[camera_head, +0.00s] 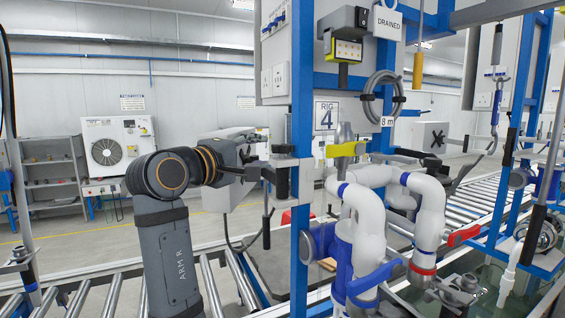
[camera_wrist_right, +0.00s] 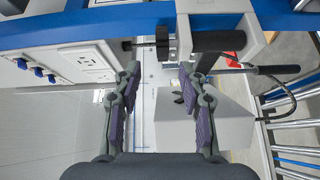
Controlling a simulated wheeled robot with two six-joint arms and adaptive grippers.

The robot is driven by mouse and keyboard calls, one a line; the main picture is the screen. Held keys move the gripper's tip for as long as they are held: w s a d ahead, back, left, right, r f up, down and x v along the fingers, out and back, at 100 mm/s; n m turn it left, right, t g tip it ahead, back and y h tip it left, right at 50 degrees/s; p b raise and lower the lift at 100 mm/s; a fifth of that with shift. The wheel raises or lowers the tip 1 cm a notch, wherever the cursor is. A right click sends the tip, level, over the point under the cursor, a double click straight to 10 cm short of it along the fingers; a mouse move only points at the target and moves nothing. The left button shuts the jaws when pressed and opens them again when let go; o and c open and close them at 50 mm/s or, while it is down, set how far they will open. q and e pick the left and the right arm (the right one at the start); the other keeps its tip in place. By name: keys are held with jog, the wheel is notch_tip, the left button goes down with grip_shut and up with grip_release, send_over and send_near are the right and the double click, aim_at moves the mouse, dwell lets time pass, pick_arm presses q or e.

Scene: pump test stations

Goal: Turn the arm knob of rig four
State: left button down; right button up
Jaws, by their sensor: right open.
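The rig 4 sign (camera_head: 327,116) hangs beside a blue post (camera_head: 303,60). My right gripper (camera_head: 258,168) is left of that post, partly lost against dark parts there. In the right wrist view, its two fingers (camera_wrist_right: 160,78) are apart with nothing held between them. A white box (camera_wrist_right: 222,115) lies beyond the right finger, with a small black part (camera_wrist_right: 178,97) on its face, partly hidden by that finger. I cannot tell whether this is the arm knob. Another white box (camera_head: 417,133) right of the sign carries a black star-shaped knob (camera_head: 433,138). My left gripper is out of view.
A grey bracket (camera_wrist_right: 185,20) and a black grip (camera_wrist_right: 218,40) sit close ahead of the fingers. White pipes (camera_head: 367,240) with blue and red fittings stand right of the post. A coiled hose (camera_head: 383,95) hangs above. Roller conveyors (camera_head: 210,285) run below.

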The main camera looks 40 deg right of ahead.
aim_at(276, 151)
jog(key=shift+n, duration=0.6)
jog(key=p+x, duration=0.1)
jog(key=x, duration=0.2)
jog(key=p+x, duration=0.1)
jog(key=x, duration=0.2)
jog(key=p+x, duration=0.2)
jog(key=x, duration=0.1)
jog(key=shift+s+d+f, duration=0.2)
jog(key=shift+s+d, duration=0.05)
jog(key=shift+d, duration=0.1)
jog(key=shift+w+d+f, duration=0.1)
jog(key=shift+w+d, duration=0.05)
jog(key=shift+d, duration=0.2)
jog(key=shift+c, duration=0.4)
grip_shut()
